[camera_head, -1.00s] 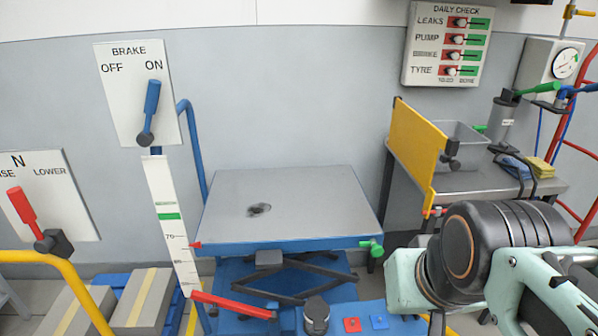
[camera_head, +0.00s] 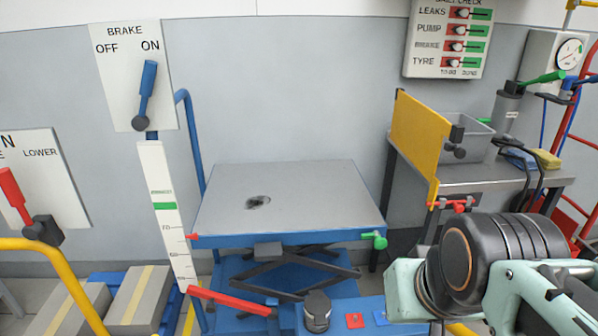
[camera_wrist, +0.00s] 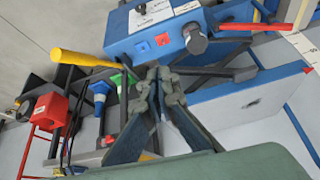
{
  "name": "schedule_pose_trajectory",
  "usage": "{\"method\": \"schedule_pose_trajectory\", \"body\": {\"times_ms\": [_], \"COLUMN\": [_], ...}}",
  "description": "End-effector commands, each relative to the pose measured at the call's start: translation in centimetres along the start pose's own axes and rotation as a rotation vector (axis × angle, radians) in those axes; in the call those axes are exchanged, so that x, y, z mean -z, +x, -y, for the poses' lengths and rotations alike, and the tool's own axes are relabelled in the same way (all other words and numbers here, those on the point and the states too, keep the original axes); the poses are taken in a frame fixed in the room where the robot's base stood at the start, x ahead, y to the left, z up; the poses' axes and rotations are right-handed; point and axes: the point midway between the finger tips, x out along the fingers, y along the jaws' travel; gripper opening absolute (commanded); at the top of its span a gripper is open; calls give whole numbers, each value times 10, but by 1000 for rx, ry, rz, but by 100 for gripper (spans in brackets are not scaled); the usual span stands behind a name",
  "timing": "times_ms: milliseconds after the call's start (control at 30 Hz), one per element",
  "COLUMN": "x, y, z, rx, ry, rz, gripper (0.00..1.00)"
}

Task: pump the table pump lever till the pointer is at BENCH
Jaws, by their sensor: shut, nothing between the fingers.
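The blue lift table (camera_head: 285,205) stands in the middle of the head view. A red lever (camera_head: 230,302) sticks out left low at its base; it also shows in the wrist view (camera_wrist: 250,27). A yellow bar-shaped handle (camera_wrist: 90,59) reaches out by the other side of the base. Which one is the pump lever I cannot tell. The red pointer (camera_head: 194,237) at the table's left edge is below the green band (camera_head: 163,206) on the white scale (camera_head: 166,215); the band's label is too small to read. My gripper (camera_wrist: 160,80) is shut and empty, apart from both levers.
A black round knob (camera_head: 317,311) sits on the base beside red and blue squares. A grey bench (camera_head: 490,178) with a yellow panel (camera_head: 417,140) stands at the right. A yellow rail (camera_head: 60,262) and grey blocks (camera_head: 135,298) are at the left.

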Motion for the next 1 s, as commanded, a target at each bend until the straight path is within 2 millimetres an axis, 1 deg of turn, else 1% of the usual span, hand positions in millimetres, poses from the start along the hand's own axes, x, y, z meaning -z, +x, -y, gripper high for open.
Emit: {"method": "schedule_pose_trajectory", "body": {"times_ms": [233,333,900,1000], "x": [0,2,28,30], "y": [0,-4,-52,-55], "z": [0,0,0,0], "rx": [0,0,0,0], "ry": [0,0,0,0], "rz": [0,0,-1,-2], "gripper": [0,0,0,0]}}
